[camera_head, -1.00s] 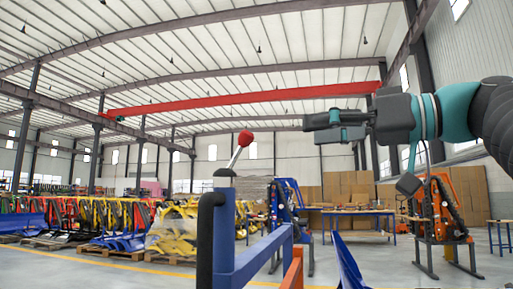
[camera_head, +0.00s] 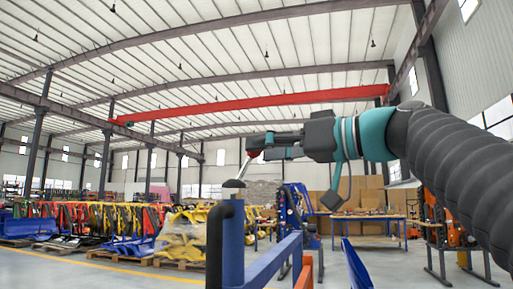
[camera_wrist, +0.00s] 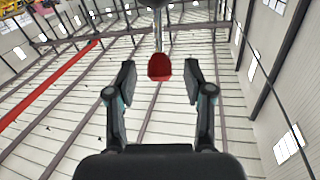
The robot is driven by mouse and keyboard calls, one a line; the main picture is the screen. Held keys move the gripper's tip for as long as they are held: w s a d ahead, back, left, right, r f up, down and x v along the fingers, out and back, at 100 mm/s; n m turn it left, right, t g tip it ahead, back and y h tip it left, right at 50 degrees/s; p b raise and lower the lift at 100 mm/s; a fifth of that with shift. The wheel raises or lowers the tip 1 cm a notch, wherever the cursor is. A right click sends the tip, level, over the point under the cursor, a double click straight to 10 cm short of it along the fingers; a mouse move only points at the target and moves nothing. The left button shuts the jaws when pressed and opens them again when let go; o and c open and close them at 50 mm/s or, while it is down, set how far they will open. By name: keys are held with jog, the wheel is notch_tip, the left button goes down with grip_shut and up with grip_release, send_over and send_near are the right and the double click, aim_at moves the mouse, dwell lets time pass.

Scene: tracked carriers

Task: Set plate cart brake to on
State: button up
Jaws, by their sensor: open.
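The brake lever on the plate cart has a red knob (camera_head: 253,153) on a thin metal shaft (camera_head: 243,168). The shaft leans to the right from the top of a blue post (camera_head: 233,245). In the head view my gripper (camera_head: 257,145) is at the knob and partly hides it. In the wrist view the red knob (camera_wrist: 160,67) lies between the two spread fingertips of my gripper (camera_wrist: 160,75), with a gap on each side. The gripper is open. The lever's base is small in view.
A black curved handle (camera_head: 214,240) stands left of the post. A blue rail (camera_head: 268,262) runs right from the post. Behind are yellow wrapped goods (camera_head: 187,235) on pallets, blue tables (camera_head: 370,220) and stacked cardboard (camera_head: 350,195). Floor is open between.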

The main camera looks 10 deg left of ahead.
jog(key=shift+x, duration=1.3)
grip_shut()
